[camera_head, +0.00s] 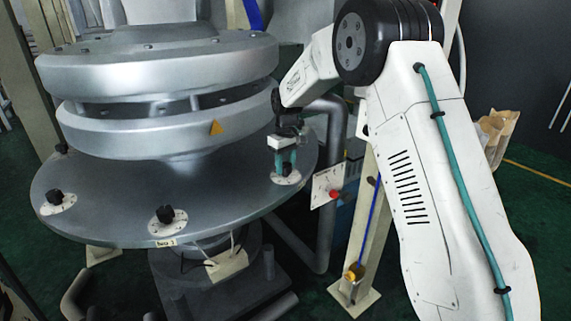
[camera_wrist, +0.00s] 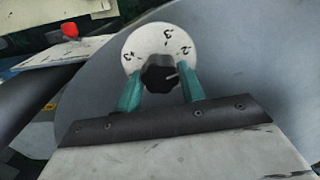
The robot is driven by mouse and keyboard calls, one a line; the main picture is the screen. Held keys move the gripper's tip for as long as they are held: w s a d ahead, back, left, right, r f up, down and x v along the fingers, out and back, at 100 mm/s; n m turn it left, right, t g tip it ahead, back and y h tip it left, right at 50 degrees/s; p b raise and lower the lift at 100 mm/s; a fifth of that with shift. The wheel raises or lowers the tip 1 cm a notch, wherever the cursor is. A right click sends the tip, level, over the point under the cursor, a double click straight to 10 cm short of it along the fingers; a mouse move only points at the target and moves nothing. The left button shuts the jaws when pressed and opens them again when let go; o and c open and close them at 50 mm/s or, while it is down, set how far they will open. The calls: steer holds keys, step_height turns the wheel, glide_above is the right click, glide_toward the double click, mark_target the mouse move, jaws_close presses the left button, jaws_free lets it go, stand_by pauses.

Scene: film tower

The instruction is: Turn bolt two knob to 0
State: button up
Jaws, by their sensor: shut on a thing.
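A black knob (camera_wrist: 159,74) sits on a round white dial (camera_wrist: 131,47) in the wrist view. My gripper (camera_wrist: 161,84) has its teal fingers on either side of this knob and is shut on it. The knob's pale pointer line faces right and slightly up, toward the right finger. Figures 3 and 2 show on the dial's upper part; its lower part and any 0 are hidden. In the head view my gripper (camera_head: 285,158) reaches down onto the right-hand knob on the grey disc (camera_head: 110,222). Which bolt number this is I cannot tell.
Two other black knobs stand on the disc, at front middle (camera_head: 165,214) and left (camera_head: 54,197). A small label (camera_head: 166,242) is on the front rim. The heavy grey tower (camera_head: 160,75) rises beside my gripper. A panel with a red button (camera_head: 334,194) is close at right.

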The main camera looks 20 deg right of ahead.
steer(key=m, duration=1.3)
steer(key=shift+m+t, duration=0.3)
steer(key=shift+m, duration=1.8)
steer(key=o, duration=1)
steer(key=shift+s, duration=0.1)
steer(key=shift+c, duration=0.2)
steer(key=shift+r, duration=0.15)
